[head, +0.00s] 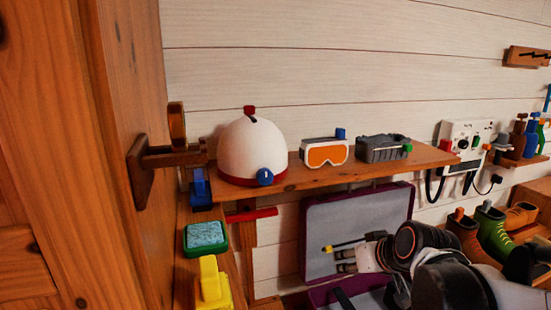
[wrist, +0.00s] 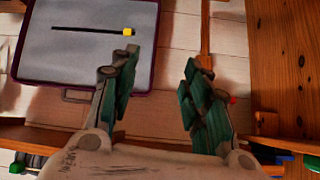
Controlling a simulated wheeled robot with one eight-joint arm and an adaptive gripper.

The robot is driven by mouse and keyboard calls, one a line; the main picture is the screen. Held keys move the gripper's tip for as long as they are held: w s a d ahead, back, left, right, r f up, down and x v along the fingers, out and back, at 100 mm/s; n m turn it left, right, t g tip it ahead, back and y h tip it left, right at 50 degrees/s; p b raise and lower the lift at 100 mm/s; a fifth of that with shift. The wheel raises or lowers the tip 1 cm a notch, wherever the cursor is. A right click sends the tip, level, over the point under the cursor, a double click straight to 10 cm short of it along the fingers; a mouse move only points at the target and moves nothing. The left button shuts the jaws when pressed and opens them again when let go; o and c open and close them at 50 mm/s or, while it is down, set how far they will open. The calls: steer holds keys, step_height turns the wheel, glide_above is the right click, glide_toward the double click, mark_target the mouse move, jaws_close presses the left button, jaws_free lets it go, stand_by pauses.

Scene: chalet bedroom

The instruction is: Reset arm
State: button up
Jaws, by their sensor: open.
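My gripper (wrist: 163,62) is open in the wrist view. Its two green-padded fingers are spread apart with nothing between them. Beyond the fingers are the white plank wall and the open purple case (wrist: 120,75), whose grey lining carries a black rod with a yellow end (wrist: 95,30). In the head view my arm reaches in from the lower right, and my gripper (head: 345,260) is small in front of the case's raised lid (head: 318,220). I cannot tell the exact gap between gripper and lid.
A wooden shelf (head: 300,181) holds a white and red helmet (head: 250,150), orange goggles (head: 325,152) and a grey box (head: 380,149). A green tray with a blue sponge (head: 205,236) and a yellow object (head: 212,285) are lower left. Several boots (head: 490,232) stand right of my arm.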

steer(key=s+d+m+g+h, duration=0.1)
steer(key=s+d+h, duration=0.1)
steer(key=s, duration=1.5)
steer(key=shift+s+f+m+g, duration=0.2)
steer(key=shift+f+m+g, duration=0.05)
steer(key=shift+m+g, duration=0.15)
steer(key=shift+c, duration=0.5)
stand_by(1.2)
